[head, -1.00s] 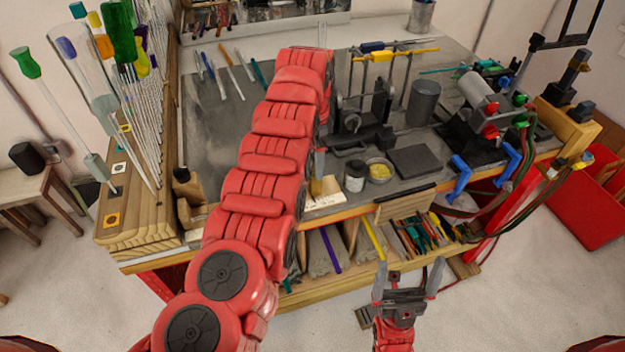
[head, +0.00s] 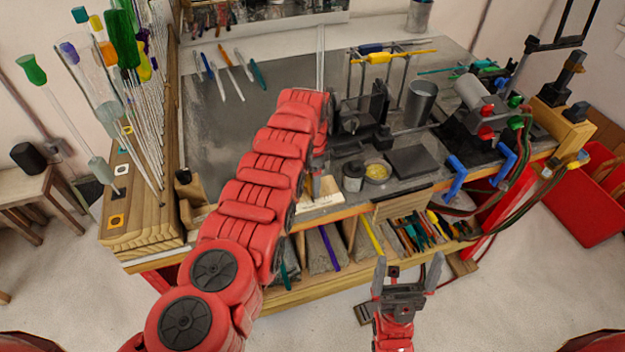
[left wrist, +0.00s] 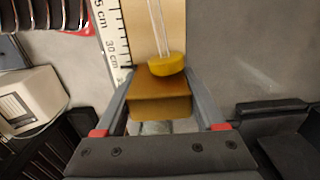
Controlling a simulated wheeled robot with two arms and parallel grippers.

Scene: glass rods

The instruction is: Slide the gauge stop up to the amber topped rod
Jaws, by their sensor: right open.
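My left gripper (left wrist: 160,76) has its fingers on both sides of a brown block, the gauge stop (left wrist: 160,106), and looks shut on it. The amber top (left wrist: 167,65) of a clear glass rod (left wrist: 156,25) lies right at the far edge of the stop. I cannot tell whether they touch or a thin gap remains. A white centimetre scale (left wrist: 114,45) runs along the left side. In the head view my left gripper (head: 317,175) is low at the bench's front edge, and my arm hides most of the stop and rod. My right gripper (head: 408,267) is open and empty in front of the bench.
A rack of tall rods (head: 140,205) stands at the left. Blue-handled gear (head: 467,178) stands further right.

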